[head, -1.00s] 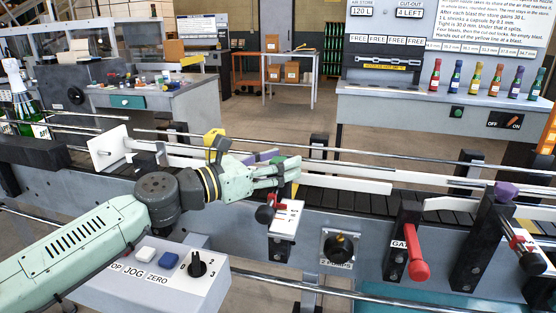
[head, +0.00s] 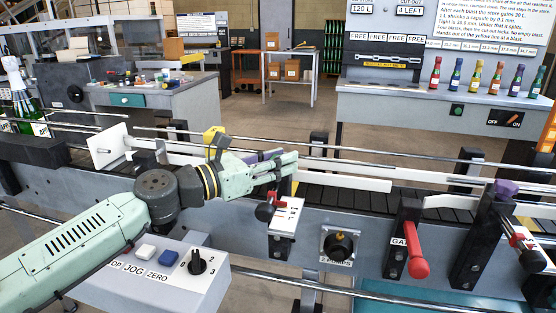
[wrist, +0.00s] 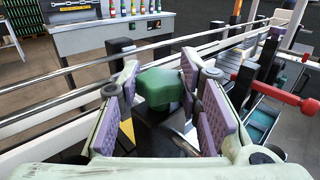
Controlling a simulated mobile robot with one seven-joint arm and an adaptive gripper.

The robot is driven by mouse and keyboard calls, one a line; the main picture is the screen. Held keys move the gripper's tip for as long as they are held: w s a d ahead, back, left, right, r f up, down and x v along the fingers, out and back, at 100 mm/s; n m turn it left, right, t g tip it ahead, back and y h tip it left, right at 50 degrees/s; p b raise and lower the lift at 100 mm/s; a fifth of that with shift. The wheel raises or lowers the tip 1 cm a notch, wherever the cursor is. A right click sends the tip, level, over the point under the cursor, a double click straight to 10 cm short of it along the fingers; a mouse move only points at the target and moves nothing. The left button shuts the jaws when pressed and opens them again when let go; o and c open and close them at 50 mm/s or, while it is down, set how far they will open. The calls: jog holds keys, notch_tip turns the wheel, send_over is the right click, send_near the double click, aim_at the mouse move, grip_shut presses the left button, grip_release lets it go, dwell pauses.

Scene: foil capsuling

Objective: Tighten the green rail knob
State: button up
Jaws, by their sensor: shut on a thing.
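The green rail knob (wrist: 160,88) stands between my gripper's two purple-padded fingers in the wrist view. My gripper (wrist: 158,72) is shut on it, with one finger on each side. In the head view my gripper (head: 287,164) is at the conveyor's near rail, above a white scale plate (head: 284,220) with a red-ended clamp. The fingers hide most or all of the knob there. The pads' exact contact with the knob is hard to make out.
A red gate handle (head: 418,262) and a purple knob (head: 505,188) stand to the right along the conveyor. Long metal rails (head: 400,152) run behind my gripper. A control box with a dial (head: 198,262) sits below my arm. Small bottles (head: 475,76) stand on the back bench.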

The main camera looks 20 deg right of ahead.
jog(key=shift+g+b, duration=0.3)
jog(key=shift+b, duration=0.05)
jog(key=m+g+b, duration=0.2)
jog(key=shift+w+f+g+h, duration=0.2)
jog(key=shift+g+h, duration=0.1)
jog(key=shift+g, duration=0.1)
jog(key=m+g+b, duration=0.1)
jog(key=m+g, duration=0.1)
jog(key=shift+g, duration=0.4)
jog(key=m+g, duration=0.1)
jog(key=m+g+y, duration=0.1)
jog(key=g, duration=0.1)
jog(key=m+g, duration=0.1)
jog(key=g, duration=0.1)
jog(key=shift+r+b, duration=0.25)
jog(key=shift+b, duration=0.15)
jog(key=shift+m+g+y+p, duration=0.55)
jog(key=shift+m+g+y, duration=1.1)
jog(key=shift+g, duration=0.65)
jog(key=shift+m, duration=0.35)
jog(key=o, duration=1.2)
